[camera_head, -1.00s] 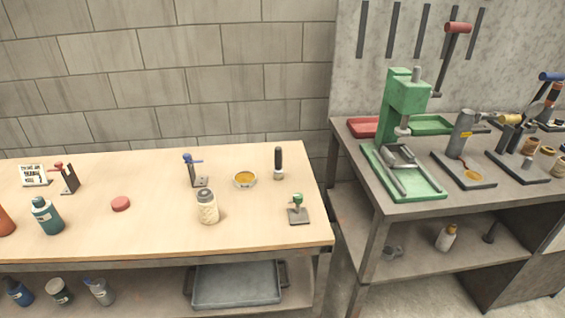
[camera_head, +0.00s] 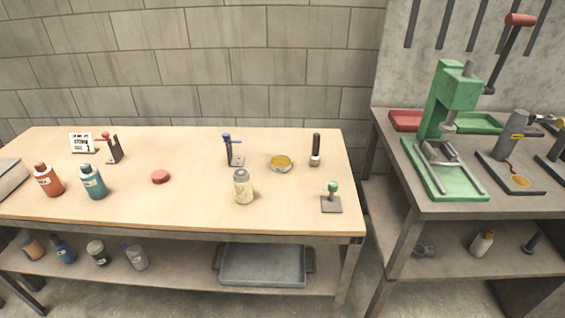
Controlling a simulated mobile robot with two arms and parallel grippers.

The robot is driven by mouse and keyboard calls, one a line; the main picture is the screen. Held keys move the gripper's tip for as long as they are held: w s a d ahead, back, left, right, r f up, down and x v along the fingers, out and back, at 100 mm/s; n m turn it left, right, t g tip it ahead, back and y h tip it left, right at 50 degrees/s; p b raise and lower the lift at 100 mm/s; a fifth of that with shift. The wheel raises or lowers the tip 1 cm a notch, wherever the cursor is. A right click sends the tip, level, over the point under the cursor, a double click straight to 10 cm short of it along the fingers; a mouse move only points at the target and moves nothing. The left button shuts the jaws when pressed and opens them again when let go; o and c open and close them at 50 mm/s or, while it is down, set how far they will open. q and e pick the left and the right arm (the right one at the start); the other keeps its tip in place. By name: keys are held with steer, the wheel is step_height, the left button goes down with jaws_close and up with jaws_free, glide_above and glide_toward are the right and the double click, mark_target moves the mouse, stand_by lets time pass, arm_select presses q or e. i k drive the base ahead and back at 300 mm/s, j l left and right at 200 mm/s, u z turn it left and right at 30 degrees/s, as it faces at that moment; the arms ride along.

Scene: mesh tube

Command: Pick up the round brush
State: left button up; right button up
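An upright item with a black handle and a short pale lower end (camera_head: 315,150) stands near the back right of the wooden table (camera_head: 200,205). It looks like the round brush, though its bristles are too small to make out. A shallow round dish with amber contents (camera_head: 281,163) sits just left of it. A green-knobbed tool on a dark square plate (camera_head: 332,198) stands in front of it. Neither of my grippers shows in the view.
A clear jar (camera_head: 242,186), a blue-topped stand (camera_head: 232,149), a red disc (camera_head: 160,177), and teal (camera_head: 93,182) and red (camera_head: 48,180) bottles stand on the table. A green press (camera_head: 447,130) stands on the grey bench to the right. The table's front middle is clear.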

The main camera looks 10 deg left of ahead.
mark_target(315, 157)
steer(key=i+l+z, duration=0.15)
steer(key=i+l, duration=0.15)
steer(key=i+l+z, duration=0.15)
steer(key=i+l, duration=0.15)
steer(key=i, duration=0.2)
